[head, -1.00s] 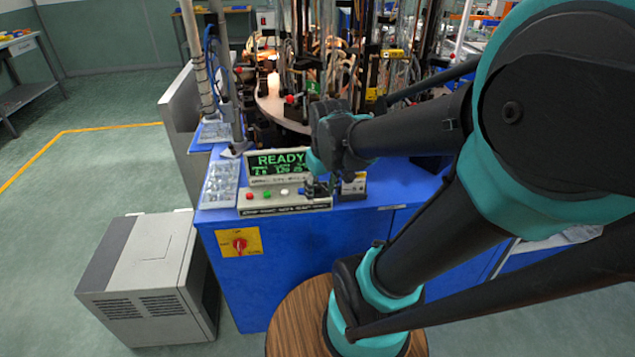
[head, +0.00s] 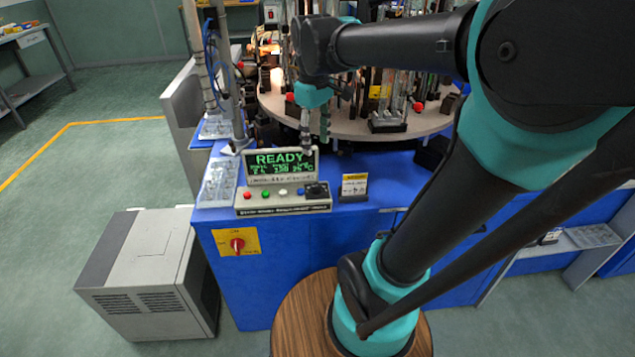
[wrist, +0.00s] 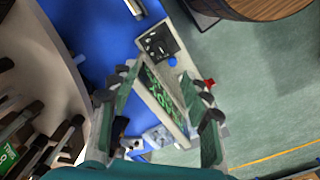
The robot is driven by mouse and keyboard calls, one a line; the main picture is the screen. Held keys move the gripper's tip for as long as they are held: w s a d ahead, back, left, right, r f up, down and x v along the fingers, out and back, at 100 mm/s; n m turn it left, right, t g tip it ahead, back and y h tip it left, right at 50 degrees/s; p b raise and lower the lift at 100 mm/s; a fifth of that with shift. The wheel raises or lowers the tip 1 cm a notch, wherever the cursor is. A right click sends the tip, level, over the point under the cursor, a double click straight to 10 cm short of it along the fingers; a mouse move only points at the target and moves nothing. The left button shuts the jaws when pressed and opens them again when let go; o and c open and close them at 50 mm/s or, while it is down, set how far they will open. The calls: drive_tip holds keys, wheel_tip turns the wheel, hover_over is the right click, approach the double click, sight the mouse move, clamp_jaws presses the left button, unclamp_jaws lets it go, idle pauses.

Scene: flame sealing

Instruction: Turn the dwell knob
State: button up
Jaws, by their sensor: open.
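The black dwell knob (head: 317,190) sits at the right end of a grey control panel (head: 265,211) on the front edge of the blue machine. In the wrist view the knob (wrist: 157,43) shows on its black square plate, beyond the fingertips. I cannot read its setting. My gripper (head: 314,140) points down above and behind the panel, beside the right edge of the green READY display (head: 280,164). Its fingers (wrist: 158,106) are apart and empty, and it is clear of the knob.
Red, green, white and blue buttons (head: 283,191) line the panel left of the knob. A small sign (head: 354,186) stands to its right. A red switch on a yellow plate (head: 238,244) is on the machine's front. A round turntable (head: 350,122) with fixtures lies behind.

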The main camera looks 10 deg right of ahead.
sight(317, 186)
wheel_tip(317, 186, down, 15)
drive_tip(key=shift+w+d+r, duration=0.1)
drive_tip(key=shift+d+r, duration=0.05)
drive_tip(key=shift+r, duration=0.05)
idle(0.3)
drive_tip(key=shift+c, duration=0.3)
clamp_jaws()
